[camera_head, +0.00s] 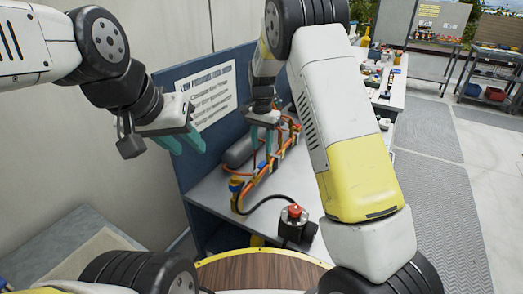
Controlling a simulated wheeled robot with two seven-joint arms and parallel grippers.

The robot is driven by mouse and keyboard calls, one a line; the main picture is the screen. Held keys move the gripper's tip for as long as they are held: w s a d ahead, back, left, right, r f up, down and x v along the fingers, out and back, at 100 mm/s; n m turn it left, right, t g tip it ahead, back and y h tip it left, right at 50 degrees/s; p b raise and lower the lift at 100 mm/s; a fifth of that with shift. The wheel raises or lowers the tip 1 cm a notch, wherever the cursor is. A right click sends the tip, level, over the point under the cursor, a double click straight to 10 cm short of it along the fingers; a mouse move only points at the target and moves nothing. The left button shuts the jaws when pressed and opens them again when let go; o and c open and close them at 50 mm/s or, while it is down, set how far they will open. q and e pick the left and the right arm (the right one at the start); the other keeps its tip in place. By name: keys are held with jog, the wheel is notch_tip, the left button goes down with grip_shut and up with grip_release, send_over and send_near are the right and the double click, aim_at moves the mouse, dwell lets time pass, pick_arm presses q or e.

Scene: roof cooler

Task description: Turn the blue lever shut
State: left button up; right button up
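A pipe assembly (268,168) with orange tubing and several small fittings stands on the grey bench top. A small blue part (235,185) shows at its near left end; it is too small to tell whether this is the blue lever or how it is turned. My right gripper (264,146) points down over the middle of the assembly, with its teal fingers apart. I cannot tell whether they touch anything, and what lies between them is unclear. My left gripper (184,146) is open and empty, in front of the blue panel, left of the assembly.
A grey cylinder (238,152) lies behind the assembly. A black device with a red knob (294,212) stands at the bench's near edge, with a black cable. A blue panel (176,113) with a printed sign (208,92) rises behind. My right arm hides the bench's right side.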

aim_at(262, 163)
notch_tip(262, 163, down, 7)
jog(key=shift+r, duration=0.2)
grip_shut()
dwell(1.5)
